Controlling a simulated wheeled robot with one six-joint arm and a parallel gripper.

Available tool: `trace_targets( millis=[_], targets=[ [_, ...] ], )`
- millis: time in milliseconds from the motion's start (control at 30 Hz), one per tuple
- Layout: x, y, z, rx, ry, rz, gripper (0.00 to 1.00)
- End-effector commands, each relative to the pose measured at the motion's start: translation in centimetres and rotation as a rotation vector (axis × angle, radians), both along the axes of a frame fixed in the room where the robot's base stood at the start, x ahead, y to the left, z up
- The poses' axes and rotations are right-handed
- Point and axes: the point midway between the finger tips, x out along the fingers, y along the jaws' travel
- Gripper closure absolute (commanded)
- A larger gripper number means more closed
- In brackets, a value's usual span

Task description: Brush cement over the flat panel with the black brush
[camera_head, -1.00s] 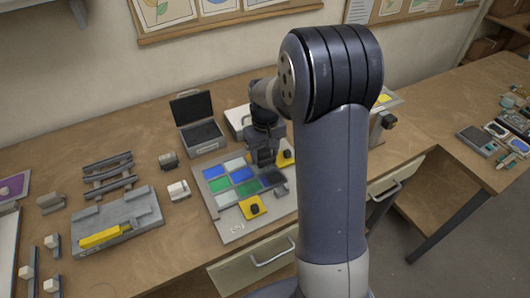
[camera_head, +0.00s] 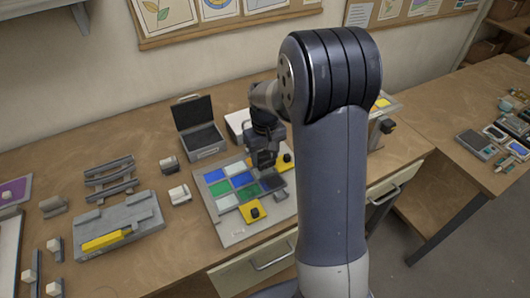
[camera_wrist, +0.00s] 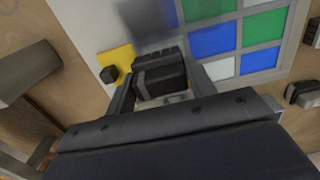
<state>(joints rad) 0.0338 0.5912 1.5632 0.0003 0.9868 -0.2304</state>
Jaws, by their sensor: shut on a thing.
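The flat panel (camera_head: 228,201) lies on the bench, a grey board with blue, green and white glass squares; it also shows in the wrist view (camera_wrist: 225,68). My gripper (camera_head: 263,160) is over its upper right part. In the wrist view my gripper (camera_wrist: 160,85) is shut on a black block-like handle (camera_wrist: 160,75), seemingly the black brush. A dark blurred patch (camera_wrist: 148,18) lies just beyond the handle; I cannot tell whether it is bristles or a dark square. Whether the brush touches the glass is hidden. Yellow pieces with black knobs sit at the panel's lower edge (camera_head: 253,211) and right side (camera_head: 284,161).
An open black-lined case (camera_head: 200,130) and a white box (camera_head: 238,123) stand behind the panel. Small grey-white blocks (camera_head: 179,194) are left of it. A grey fixture with a yellow bar (camera_head: 106,241) is further left.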

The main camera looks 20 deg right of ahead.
Motion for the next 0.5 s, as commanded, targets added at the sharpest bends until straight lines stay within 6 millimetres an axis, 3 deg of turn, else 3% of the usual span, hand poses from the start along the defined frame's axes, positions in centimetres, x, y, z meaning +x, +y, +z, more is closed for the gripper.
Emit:
trace_targets(
  millis=[33,100,167,500],
  targets=[
    [0.0,0.0,-1.8,0.000,0.002,0.000,0.66],
    [0.0,0.0,-3.2,0.000,0.001,0.000,0.66],
    [-0.2,1.4,-2.3,0.000,-0.002,0.006,0.66],
    [-1.6,8.2,-2.2,0.000,-0.001,0.006,0.66]
  ],
)
